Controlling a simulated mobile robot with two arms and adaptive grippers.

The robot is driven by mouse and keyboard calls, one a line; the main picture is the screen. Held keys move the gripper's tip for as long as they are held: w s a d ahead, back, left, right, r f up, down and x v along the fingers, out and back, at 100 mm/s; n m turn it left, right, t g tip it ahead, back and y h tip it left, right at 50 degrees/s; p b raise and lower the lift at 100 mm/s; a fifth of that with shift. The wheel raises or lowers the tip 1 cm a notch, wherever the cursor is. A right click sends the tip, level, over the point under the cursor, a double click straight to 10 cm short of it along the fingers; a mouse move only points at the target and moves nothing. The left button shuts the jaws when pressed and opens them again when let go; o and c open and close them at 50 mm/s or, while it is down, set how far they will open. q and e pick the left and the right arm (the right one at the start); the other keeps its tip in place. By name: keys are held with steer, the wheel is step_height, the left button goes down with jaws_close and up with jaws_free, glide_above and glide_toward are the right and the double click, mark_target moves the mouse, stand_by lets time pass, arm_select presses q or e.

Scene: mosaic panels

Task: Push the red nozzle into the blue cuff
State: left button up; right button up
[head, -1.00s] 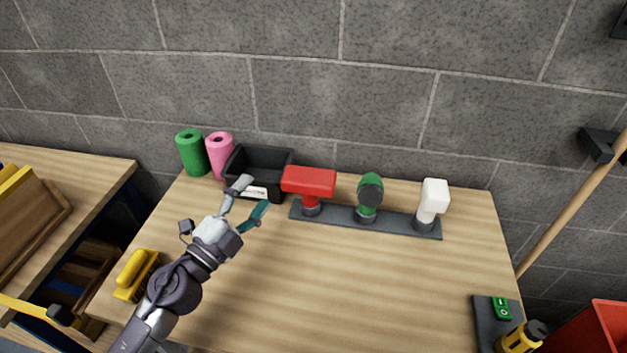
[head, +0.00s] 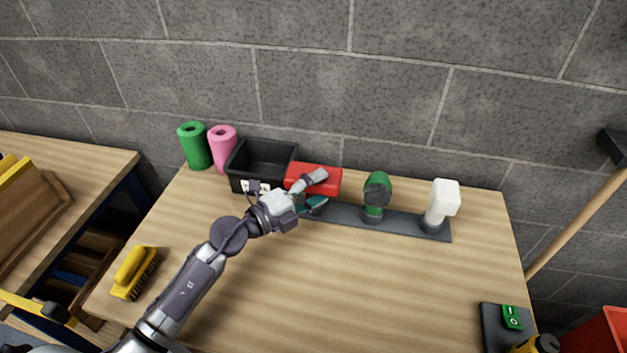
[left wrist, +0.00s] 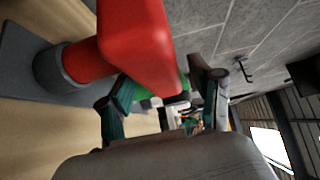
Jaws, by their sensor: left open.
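The red nozzle (head: 330,181), a block-shaped head on a red neck, stands at the left end of a dark rail; its head and neck also show large in the left wrist view (left wrist: 137,45). A dark grey ring (left wrist: 50,72) surrounds the neck's base in the left wrist view. No plainly blue cuff shows. My left gripper (head: 318,190) is open at the near side of the nozzle and hides part of it. In the left wrist view its fingers (left wrist: 168,95) are apart, close to the red head; whether they touch is unclear. My right gripper is not in view.
The dark rail (head: 408,224) also bears a green nozzle (head: 377,190) and a white one (head: 445,197). A black bin (head: 262,152), green roll (head: 194,147) and pink roll (head: 222,150) stand behind left. A yellow brush (head: 133,270) lies front left. The table's front middle is clear.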

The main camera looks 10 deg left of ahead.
mark_target(334, 180)
arm_select(q)
steer(key=x, duration=0.4)
steer(key=shift+d+r, duration=0.1)
steer(key=shift+d, duration=0.3)
steer(key=shift+a, duration=0.1)
jaws_close()
steer(key=shift+r, duration=0.1)
